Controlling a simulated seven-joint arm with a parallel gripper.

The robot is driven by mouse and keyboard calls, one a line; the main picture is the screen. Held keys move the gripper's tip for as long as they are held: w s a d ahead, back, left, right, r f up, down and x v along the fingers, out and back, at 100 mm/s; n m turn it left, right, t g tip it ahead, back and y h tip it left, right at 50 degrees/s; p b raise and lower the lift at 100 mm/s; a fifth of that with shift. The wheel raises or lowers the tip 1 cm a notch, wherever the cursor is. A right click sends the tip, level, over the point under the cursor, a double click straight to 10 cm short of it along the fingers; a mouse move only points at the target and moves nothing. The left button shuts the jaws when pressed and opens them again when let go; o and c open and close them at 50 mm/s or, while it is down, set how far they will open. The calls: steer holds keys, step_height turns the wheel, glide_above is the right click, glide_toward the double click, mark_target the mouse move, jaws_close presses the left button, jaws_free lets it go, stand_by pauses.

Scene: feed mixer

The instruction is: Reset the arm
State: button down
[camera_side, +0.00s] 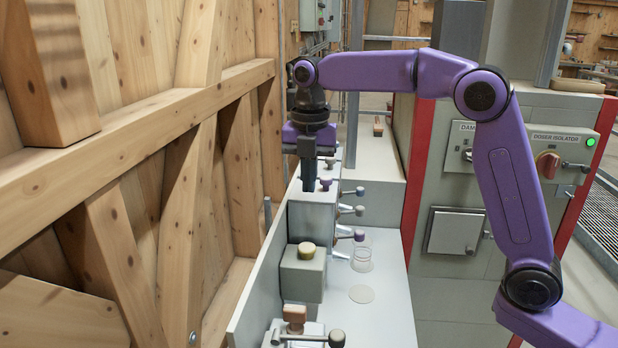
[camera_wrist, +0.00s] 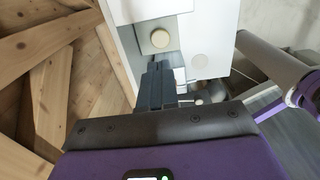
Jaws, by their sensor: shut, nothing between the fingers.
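My purple arm reaches across from the right in the side view, and my gripper (camera_side: 308,189) points down over the row of grey boxes on the bench. Its dark fingers are shut with nothing between them. The fingertips are close to the top of a grey box (camera_side: 312,220) with a purple knob (camera_side: 326,184); I cannot tell whether they touch it. In the wrist view my gripper (camera_wrist: 160,72) shows as dark closed fingers, with a pale round knob (camera_wrist: 160,39) beyond them.
A grey box with a yellowish knob (camera_side: 306,250) stands nearer the camera. A clear cup (camera_side: 362,258) and a pale disc (camera_side: 361,294) are on the bench. Several levers (camera_side: 350,209) stick out rightward. A timber wall (camera_side: 150,150) lies left, a control cabinet (camera_side: 545,148) right.

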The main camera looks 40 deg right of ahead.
stand_by(0.3)
steer(key=s+f+m, duration=0.4)
steer(key=s+m, duration=0.3)
steer(key=s, duration=1)
steer(key=s+d+f+m, duration=0.3)
steer(key=s+d, duration=0.1)
steer(key=s, duration=0.5)
steer(key=s+d+f+m, duration=0.4)
steer(key=s+d, duration=0.1)
steer(key=s, duration=0.4)
steer(key=shift+f, duration=0.2)
